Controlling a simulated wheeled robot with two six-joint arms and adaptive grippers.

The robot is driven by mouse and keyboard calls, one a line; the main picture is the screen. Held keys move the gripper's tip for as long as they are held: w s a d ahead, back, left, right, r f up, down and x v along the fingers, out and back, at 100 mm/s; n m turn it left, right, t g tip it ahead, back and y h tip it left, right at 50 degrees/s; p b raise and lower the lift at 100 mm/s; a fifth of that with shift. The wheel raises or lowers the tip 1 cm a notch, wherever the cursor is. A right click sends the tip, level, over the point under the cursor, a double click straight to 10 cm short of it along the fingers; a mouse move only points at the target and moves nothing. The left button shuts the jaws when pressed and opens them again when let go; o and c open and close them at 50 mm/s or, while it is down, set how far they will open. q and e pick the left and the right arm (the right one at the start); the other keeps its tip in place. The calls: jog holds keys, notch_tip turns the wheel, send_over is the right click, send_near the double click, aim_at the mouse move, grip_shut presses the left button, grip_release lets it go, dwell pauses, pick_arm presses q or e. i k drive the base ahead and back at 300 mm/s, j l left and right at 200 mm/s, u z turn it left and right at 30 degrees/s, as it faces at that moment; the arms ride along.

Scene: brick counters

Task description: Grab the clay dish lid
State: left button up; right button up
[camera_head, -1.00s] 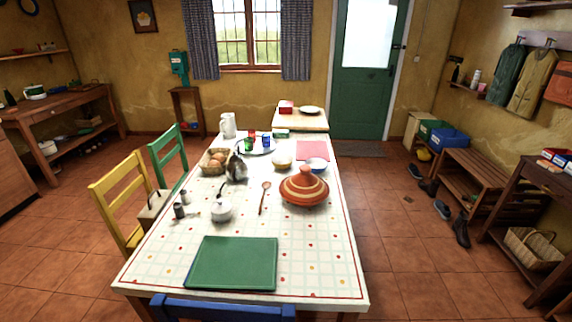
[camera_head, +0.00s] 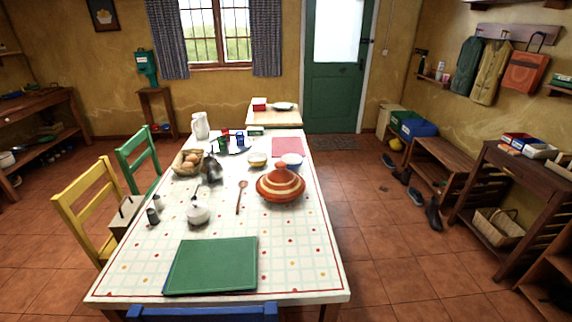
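The clay dish is an orange, striped tagine on the right side of the long table. Its cone-shaped lid (camera_head: 281,180) has pale bands and a knob on top, and it sits on the round clay base (camera_head: 280,198). Neither of my grippers shows in the head view.
The table (camera_head: 213,285) has a green mat (camera_head: 211,265) at its near end. Yellow (camera_head: 88,211) and green chairs line the left.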

aim_at(280, 184)
jog(key=l+z, duration=0.1)
jog(key=z, duration=2.95)
jog(key=i+u, duration=0.35)
jog(key=i, duration=0.2)
jog(key=i+u, duration=0.35)
jog(key=i, duration=0.15)
jog(key=i+l+u, duration=0.35)
jog(key=i, duration=0.15)
jog(key=i+j+u, duration=0.25)
jog(key=u, duration=0.2)
jog(key=i+u, duration=0.45)
jog(key=i+j+u, duration=0.1)
jog(key=i+u, duration=0.2)
jog(key=u, duration=0.15)
jog(key=i+l+u, duration=0.15)
jog(key=i+u, duration=0.15)
jog(key=u, duration=0.15)
jog(key=i+j, duration=0.1)
jog(key=i, duration=0.75)
jog(key=i+j+z, duration=0.1)
jog(key=i, duration=0.7)
jog(key=i+j, duration=0.15)
jog(key=i, duration=0.65)
jog(key=i+l+u, duration=0.15)
jog(key=i+u, duration=0.25)
jog(key=i+l+u, duration=0.2)
jog(key=i+u, duration=0.15)
jog(key=u, duration=3.4)
